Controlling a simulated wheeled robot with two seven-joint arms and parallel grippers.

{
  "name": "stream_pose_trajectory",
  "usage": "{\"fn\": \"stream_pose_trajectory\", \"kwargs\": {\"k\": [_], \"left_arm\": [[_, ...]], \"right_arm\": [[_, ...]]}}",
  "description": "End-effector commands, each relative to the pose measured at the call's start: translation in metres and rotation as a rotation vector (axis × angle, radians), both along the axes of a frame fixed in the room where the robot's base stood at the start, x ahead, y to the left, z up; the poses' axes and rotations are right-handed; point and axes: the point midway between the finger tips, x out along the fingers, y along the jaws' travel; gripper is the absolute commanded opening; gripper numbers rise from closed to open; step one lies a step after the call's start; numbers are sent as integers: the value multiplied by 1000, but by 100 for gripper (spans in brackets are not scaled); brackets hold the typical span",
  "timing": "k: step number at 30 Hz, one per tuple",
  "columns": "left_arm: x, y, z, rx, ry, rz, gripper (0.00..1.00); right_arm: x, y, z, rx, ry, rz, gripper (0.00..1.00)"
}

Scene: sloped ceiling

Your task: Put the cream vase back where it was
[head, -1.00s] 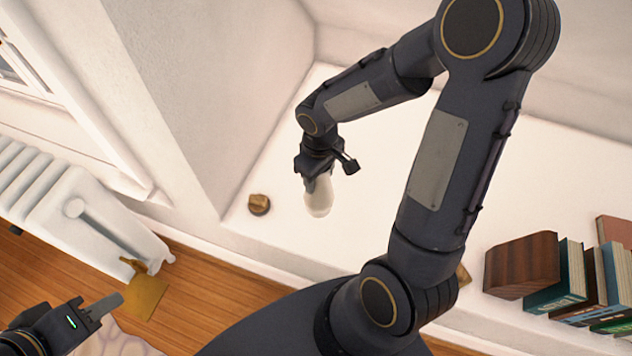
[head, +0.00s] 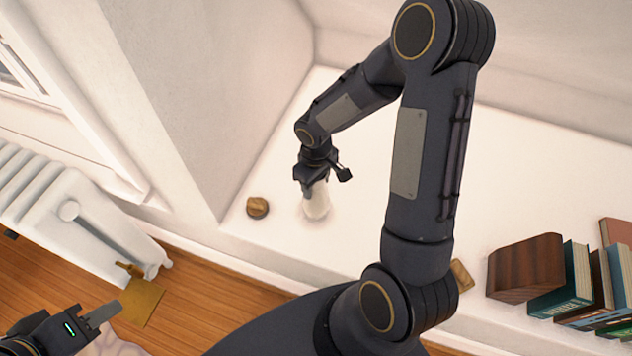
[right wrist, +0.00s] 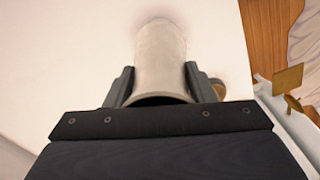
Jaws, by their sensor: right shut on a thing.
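The cream vase (head: 316,204) is upright at the white ledge (head: 355,225), with a soft shadow around its base. My right gripper (head: 312,183) comes down from above and is shut on its upper part. In the right wrist view the vase (right wrist: 160,60) sits between the two fingers (right wrist: 160,85), its dark mouth toward the camera. I cannot tell for sure whether its base touches the ledge. My left gripper (head: 103,314) is at the lower left over the floor, away from the vase; its jaw gap is not clear.
A small round wooden object (head: 257,207) stands on the ledge just left of the vase. A wooden block (head: 525,267) and several books (head: 575,280) stand at the right. A small tan piece (head: 461,275) lies near my right arm. A white radiator (head: 75,210) is at the left.

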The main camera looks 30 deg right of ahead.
Motion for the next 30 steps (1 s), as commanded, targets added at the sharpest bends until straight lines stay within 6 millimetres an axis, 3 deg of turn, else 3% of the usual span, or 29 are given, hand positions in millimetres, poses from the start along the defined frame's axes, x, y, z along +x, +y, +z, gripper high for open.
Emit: {"fn": "stream_pose_trajectory", "kwargs": {"k": [1,2,6,14,19,30], "left_arm": [[0,0,-3,0,0,0,36],[0,0,-3,0,0,0,36],[0,0,-2,0,0,0,36],[0,0,-2,0,0,0,36],[0,0,4,0,0,0,36],[0,0,23,0,0,0,36]], "right_arm": [[0,0,-3,0,-1,0,0],[0,0,-3,0,0,0,51],[0,0,-2,0,0,0,69],[0,0,-2,0,0,0,71],[1,0,9,0,-2,-1,71],[1,0,86,-1,-4,-1,71]]}}
